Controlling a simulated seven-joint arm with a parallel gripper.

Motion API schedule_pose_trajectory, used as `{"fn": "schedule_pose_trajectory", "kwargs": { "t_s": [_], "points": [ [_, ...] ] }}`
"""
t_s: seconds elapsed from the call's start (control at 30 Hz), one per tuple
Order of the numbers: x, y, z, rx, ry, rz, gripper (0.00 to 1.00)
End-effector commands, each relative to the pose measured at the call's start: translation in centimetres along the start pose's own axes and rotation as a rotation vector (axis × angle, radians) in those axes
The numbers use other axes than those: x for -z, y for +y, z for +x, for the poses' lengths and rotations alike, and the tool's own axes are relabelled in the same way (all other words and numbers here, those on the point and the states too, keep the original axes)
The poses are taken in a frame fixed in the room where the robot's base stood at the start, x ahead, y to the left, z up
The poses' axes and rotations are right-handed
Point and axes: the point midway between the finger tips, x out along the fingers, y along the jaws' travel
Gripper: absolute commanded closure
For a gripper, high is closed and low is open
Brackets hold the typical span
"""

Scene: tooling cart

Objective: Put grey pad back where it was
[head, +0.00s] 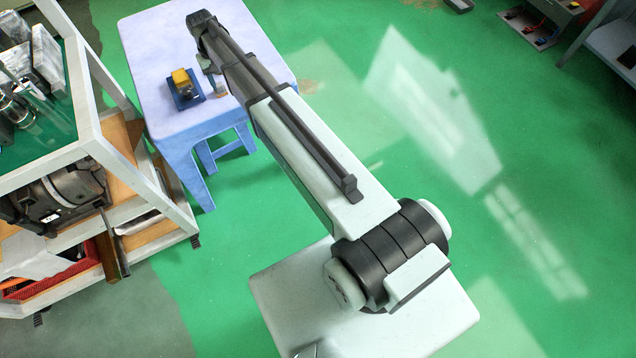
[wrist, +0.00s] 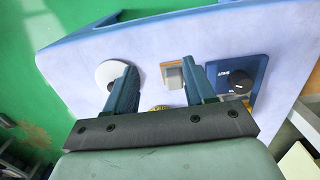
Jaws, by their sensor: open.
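A small squarish grey-beige piece (wrist: 173,74), which may be the grey pad, lies on the pale bluish table (wrist: 65,62). In the wrist view it shows just beyond and between the fingers of my gripper (wrist: 160,76). The fingers are apart, and I see nothing held between them. In the head view my gripper (head: 212,72) is over the table (head: 150,40), and my arm covers part of the tabletop. A small beige piece (head: 222,89) shows beside the arm there; I cannot tell if it is the same one.
A white disc (wrist: 109,74) lies left of the fingers. A blue square item with a dark knob (wrist: 239,84) lies right. A yellow bit (wrist: 157,107) shows low between the fingers. In the head view a yellow-topped blue item (head: 184,84) stands on the table. A loaded cart (head: 88,135) stands left.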

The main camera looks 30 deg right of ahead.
Motion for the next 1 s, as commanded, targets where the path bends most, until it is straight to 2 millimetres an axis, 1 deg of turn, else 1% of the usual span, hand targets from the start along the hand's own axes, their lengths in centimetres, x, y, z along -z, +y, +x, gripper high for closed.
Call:
{"fn": "schedule_pose_trajectory", "kwargs": {
  "t_s": [0.03,0.1,0.27,0.3,0.37,0.4,0.47,0.5,0.67,0.7,0.87,0.9,0.97,1.0],
  "points": [
    [-2.0,0.5,2.3,-0.002,-0.023,0.001,0.46],
    [-3.9,0.9,4.9,-0.004,-0.047,0.000,0.46],
    [-8.6,2.0,10.3,-0.007,-0.102,0.001,0.46],
    [-9.8,2.2,11.7,-0.007,-0.117,0.001,0.46],
    [-11.8,2.6,13.6,-0.008,-0.139,0.002,0.46],
    [-13.1,2.9,14.8,-0.009,-0.154,0.002,0.46],
    [-15.2,3.2,16.5,-0.009,-0.175,0.002,0.46],
    [-16.6,3.5,17.6,-0.009,-0.189,0.002,0.46],
    [-22.3,4.3,21.7,-0.010,-0.247,0.001,0.46],
    [-23.9,4.5,22.6,-0.010,-0.262,0.002,0.46],
    [-29.9,5.2,25.7,-0.009,-0.320,0.003,0.46],
    [-31.4,5.4,26.4,-0.008,-0.334,0.003,0.46],
    [-33.7,5.6,27.3,-0.007,-0.355,0.003,0.46],
    [-35.3,5.8,27.9,-0.006,-0.370,0.003,0.46]
  ]
}}
